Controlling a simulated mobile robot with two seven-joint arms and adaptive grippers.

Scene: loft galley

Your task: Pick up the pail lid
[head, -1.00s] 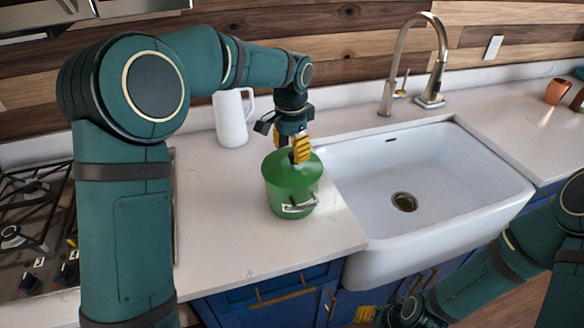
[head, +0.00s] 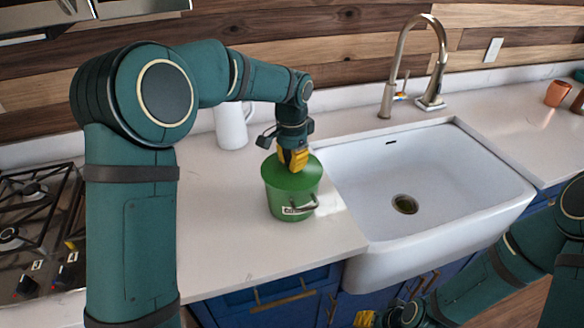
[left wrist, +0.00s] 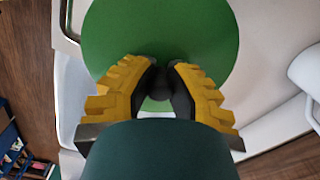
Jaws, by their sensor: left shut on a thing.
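The green pail (head: 290,208) stands upright on the counter, left of the sink, with a label and a side handle on its front. Its round green lid (head: 278,178) sits on top; it also fills the upper middle of the left wrist view (left wrist: 160,30). My left gripper (head: 293,160) is directly above the lid, pointing down. In the left wrist view its yellow-padded fingers (left wrist: 163,72) are closed around the dark knob (left wrist: 157,82) at the lid's middle. My right gripper (head: 365,318) is low at the bottom edge, in front of the blue cabinets, too small to read.
A white pitcher (head: 231,126) stands behind the pail, near my left arm. The white sink (head: 440,185) with its tall faucet (head: 437,60) is to the right. A stove (head: 28,225) is at left, and copper cups (head: 557,93) stand at far right. Counter in front of the pail is clear.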

